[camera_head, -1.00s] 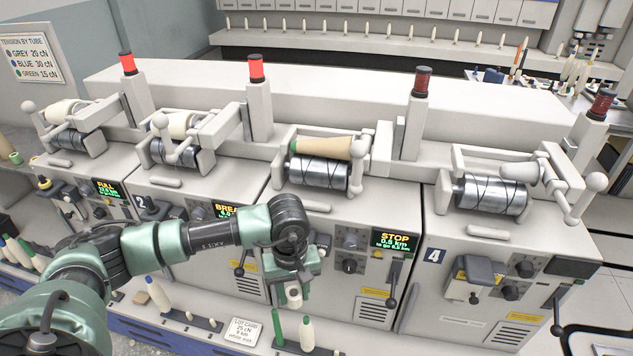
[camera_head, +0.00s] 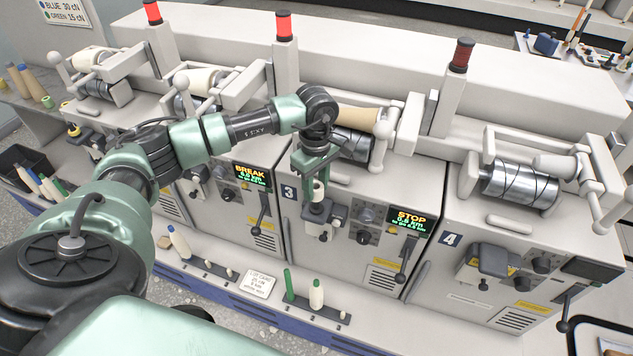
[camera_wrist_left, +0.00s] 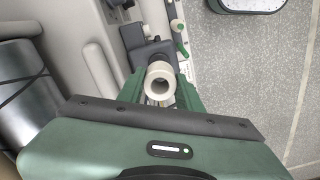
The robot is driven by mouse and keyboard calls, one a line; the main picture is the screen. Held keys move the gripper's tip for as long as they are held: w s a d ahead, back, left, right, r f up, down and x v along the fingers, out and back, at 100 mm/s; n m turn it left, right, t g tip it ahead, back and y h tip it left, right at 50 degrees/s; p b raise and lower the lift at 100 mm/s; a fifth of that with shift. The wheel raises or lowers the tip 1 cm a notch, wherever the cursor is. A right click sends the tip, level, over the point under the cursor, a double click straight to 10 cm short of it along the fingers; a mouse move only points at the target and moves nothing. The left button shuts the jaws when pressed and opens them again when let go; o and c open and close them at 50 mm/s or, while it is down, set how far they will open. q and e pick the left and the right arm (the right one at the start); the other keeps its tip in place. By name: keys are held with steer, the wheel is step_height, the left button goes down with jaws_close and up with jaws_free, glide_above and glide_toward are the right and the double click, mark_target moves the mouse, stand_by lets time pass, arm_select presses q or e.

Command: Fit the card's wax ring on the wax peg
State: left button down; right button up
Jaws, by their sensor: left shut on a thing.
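My left gripper (camera_head: 317,182) is shut on a pale wax ring (camera_head: 318,190), in front of the third machine's panel. In the left wrist view the ring (camera_wrist_left: 160,80) sits between the green fingers, its round hole facing the camera. A dark block (camera_head: 324,211) on that panel is just below the ring; it also shows behind the ring in the wrist view (camera_wrist_left: 152,52). No wax peg can be made out there; ring and gripper cover part of the block. I cannot tell whether ring and block touch. My right gripper is not in view.
On the ledge right of the card stand a green tube (camera_head: 289,284) and a cream bobbin (camera_head: 317,295). A lever (camera_head: 405,265) and a lit STOP display (camera_head: 410,218) are right of the block. The roller (camera_head: 352,145) with its tan cone (camera_head: 358,118) is behind my gripper.

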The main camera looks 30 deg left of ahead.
mark_target(316, 198)
arm_select(q)
step_height(316, 198, down, 3)
steer(key=shift+f+b, duration=0.15)
steer(key=shift+b, duration=0.55)
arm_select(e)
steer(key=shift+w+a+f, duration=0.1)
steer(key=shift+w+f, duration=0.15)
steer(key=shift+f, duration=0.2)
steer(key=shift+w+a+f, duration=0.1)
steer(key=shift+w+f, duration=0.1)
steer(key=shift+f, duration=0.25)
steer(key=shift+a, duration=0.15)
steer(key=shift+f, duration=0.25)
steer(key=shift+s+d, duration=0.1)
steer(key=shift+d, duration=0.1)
arm_select(q)
steer(key=shift+b, duration=0.45)
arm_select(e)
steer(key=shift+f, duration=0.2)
arm_select(q)
steer(key=shift+f+b, duration=0.55)
steer(key=shift+f, duration=0.05)
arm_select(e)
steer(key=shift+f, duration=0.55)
arm_select(q)
steer(key=c, duration=1.2)
jaws_free()
steer(key=shift+c, duration=0.2)
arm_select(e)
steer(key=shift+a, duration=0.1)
